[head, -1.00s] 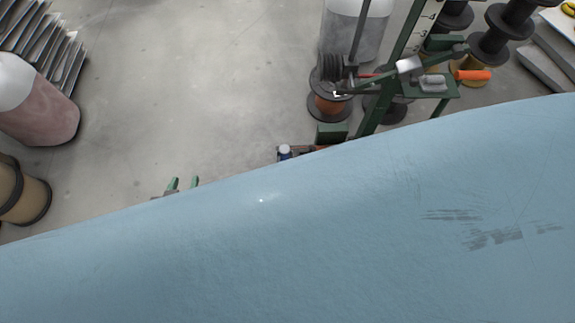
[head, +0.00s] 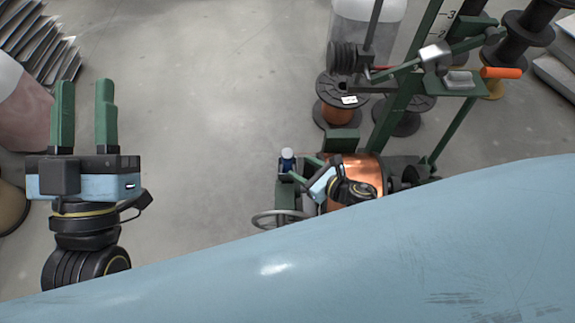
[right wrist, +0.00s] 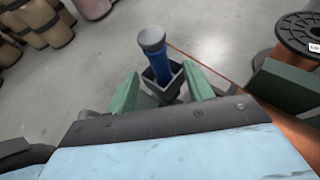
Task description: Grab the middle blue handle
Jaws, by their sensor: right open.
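The blue handle (head: 287,164) has a pale round cap and stands upright in a dark green holder on the machine, in the middle of the head view. In the right wrist view the blue handle (right wrist: 160,68) rises from a square dark socket. My right gripper (head: 306,176) is beside it at the right in the head view. In the right wrist view its open green fingers (right wrist: 162,90) lie on either side of the socket, with the handle between and beyond their tips. Contact cannot be told. My left gripper (head: 84,92) is open and empty over the floor at the left.
A large copper spool (head: 364,168) sits behind my right gripper. A handwheel (head: 282,218) is at the machine's front. An orange handle (head: 501,72) sticks out at the upper right. A smaller spool (head: 342,100) stands behind. Floor between my grippers is clear.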

